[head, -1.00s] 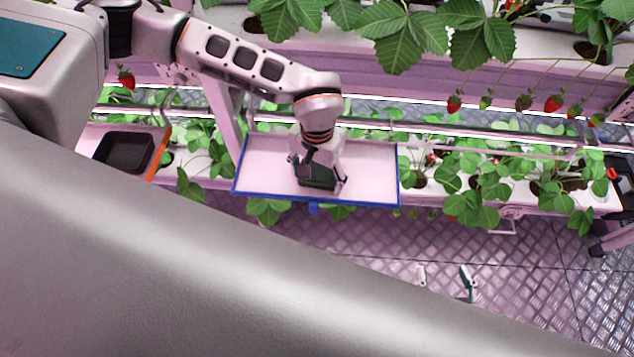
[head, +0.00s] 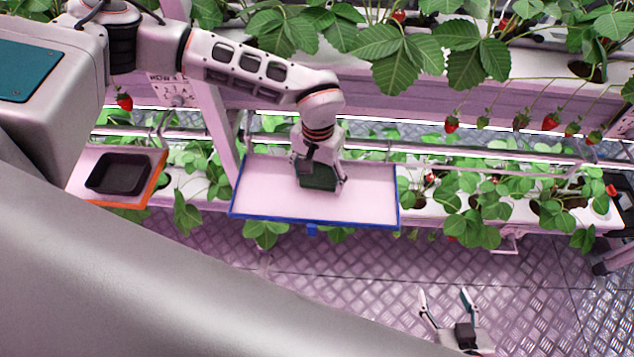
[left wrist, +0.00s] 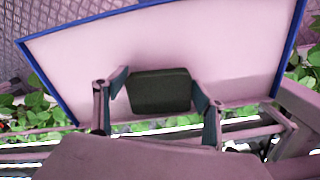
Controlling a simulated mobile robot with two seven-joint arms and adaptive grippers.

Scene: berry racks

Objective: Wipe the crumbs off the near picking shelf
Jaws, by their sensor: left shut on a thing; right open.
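The near picking shelf (head: 265,190) is a pale pink tray with a blue rim; it also fills much of the left wrist view (left wrist: 80,60). My left gripper (head: 320,178) is over the middle of this shelf, shut on a dark green block-like wiping pad (head: 318,177). The left wrist view shows the pad (left wrist: 160,92) between the two fingers, at or just above the surface; contact is unclear. I cannot make out any crumbs; the area under the pad is hidden. My right gripper (head: 447,300) is open and empty over the floor, low in the head view.
An orange-edged shelf (head: 150,190) with a black tray (head: 118,173) stands to the left. A pink post (head: 212,110) rises behind the blue-rimmed shelf's left end. Strawberry plants (head: 480,205) grow along the racks, with berries hanging above. The metal floor (head: 330,280) in front is clear.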

